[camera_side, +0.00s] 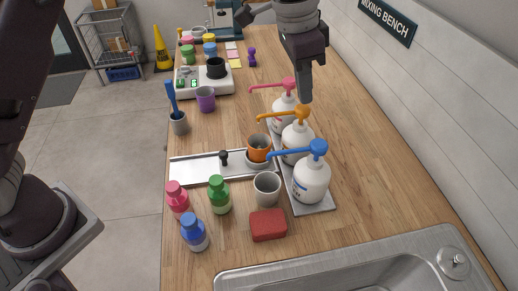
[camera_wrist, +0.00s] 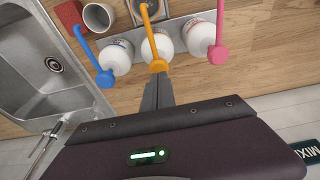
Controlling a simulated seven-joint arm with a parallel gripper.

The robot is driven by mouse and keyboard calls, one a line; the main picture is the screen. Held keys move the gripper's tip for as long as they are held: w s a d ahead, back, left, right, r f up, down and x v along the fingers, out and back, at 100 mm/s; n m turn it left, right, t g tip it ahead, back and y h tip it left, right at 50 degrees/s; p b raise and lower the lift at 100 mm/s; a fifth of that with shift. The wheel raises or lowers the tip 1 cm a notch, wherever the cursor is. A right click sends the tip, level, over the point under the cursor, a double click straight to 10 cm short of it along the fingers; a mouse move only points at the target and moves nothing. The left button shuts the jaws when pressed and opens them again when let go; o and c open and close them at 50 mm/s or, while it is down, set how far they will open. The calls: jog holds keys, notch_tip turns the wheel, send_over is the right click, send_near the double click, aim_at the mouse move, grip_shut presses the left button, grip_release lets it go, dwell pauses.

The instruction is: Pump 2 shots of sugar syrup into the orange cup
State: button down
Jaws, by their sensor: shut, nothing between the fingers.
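Three white pump bottles stand in a row on a grey tray: one with a pink pump (camera_side: 287,84), one with an orange pump (camera_side: 301,112) and one with a blue pump (camera_side: 317,149). Their labels are too small to read. The orange cup (camera_side: 259,147) stands upright on the metal rail, near and below the orange pump's spout. My gripper (camera_side: 304,98) is shut and empty, pointing down just above the orange pump head. In the wrist view, the fingertips (camera_wrist: 158,80) lie right beside the orange pump head (camera_wrist: 157,66); contact cannot be told.
A metal rail plate (camera_side: 200,168) with a black knob lies left of the bottles. A grey cup (camera_side: 267,187), red sponge (camera_side: 268,224) and several small coloured bottles (camera_side: 219,196) stand in front. The sink (camera_side: 340,270) is nearest. The counter right of the bottles is clear.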

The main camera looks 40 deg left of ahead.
jog(key=shift+r, duration=0.1)
jog(key=shift+r, duration=2.95)
jog(key=s+a+r+n+t, duration=0.1)
jog(key=s+a+r+n, duration=0.25)
jog(key=s+a, duration=0.45)
jog(key=s+a+r+n+t, duration=0.1)
jog(key=s+a+r+n, duration=0.1)
jog(key=s+a+r, duration=0.35)
jog(key=s+a+f+n+t, duration=0.1)
jog(key=s+a+f, duration=0.2)
jog(key=s, duration=0.5)
jog(key=s+a+f+n+t+y, duration=0.1)
jog(key=s+a+f, duration=0.3)
jog(key=s, duration=0.5)
notch_tip(320, 180, down, 2)
jog(key=shift+f+n+y, duration=0.1)
jog(key=shift+n+y, duration=0.2)
jog(key=shift+n, duration=0.45)
